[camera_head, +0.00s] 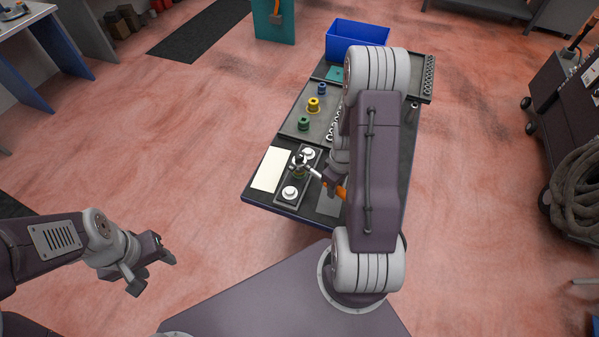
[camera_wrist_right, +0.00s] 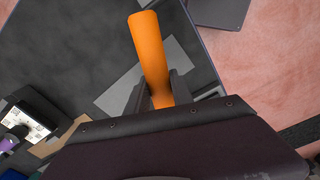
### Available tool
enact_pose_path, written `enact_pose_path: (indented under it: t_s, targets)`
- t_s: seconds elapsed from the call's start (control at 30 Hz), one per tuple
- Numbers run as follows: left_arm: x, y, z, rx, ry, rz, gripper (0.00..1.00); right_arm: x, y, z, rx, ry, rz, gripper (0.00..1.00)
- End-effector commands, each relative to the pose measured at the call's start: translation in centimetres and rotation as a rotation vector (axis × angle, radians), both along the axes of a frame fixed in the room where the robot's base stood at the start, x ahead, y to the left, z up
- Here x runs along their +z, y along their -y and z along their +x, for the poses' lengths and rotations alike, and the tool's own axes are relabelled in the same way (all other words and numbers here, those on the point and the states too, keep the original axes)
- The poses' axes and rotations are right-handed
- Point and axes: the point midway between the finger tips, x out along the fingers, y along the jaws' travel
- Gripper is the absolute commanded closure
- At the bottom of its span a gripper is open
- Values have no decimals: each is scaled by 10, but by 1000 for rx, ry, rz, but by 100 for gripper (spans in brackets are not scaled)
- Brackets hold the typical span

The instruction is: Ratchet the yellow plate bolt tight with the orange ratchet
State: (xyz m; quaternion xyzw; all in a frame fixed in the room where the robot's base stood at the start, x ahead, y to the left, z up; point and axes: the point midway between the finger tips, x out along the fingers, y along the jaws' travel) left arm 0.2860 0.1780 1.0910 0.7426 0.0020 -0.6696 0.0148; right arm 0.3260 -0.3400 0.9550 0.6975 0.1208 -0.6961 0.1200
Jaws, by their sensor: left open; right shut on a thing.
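The orange ratchet has its orange handle (camera_head: 341,192) at the front of the table and its metal head (camera_head: 299,160) over the dark bolt plate (camera_head: 282,203). My right gripper (camera_head: 331,183) is shut on the handle, which also shows between its fingers in the right wrist view (camera_wrist_right: 150,50). The plate carries white round pieces (camera_head: 290,192) on both sides of the ratchet head. I cannot make out the yellow plate bolt; the head covers the plate's middle, and I cannot tell whether it is seated. My left gripper (camera_head: 152,268) is open and empty, off the table.
A tray (camera_head: 292,128) behind the plate holds green, yellow (camera_head: 313,104) and blue sockets. A cream sheet (camera_head: 271,169) lies left of the plate. A blue bin (camera_head: 355,34) stands at the table's far end. My right arm hides much of the table's right side.

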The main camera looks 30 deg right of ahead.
Motion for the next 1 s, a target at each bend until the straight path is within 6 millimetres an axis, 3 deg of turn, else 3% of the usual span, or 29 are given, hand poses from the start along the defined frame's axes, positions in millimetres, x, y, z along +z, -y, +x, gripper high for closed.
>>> enact_pose_path:
  t_s: [1.0]
  targets:
    - [4,0,0,0,0,0,51,3,-8,-3,-58,1,-1,100]
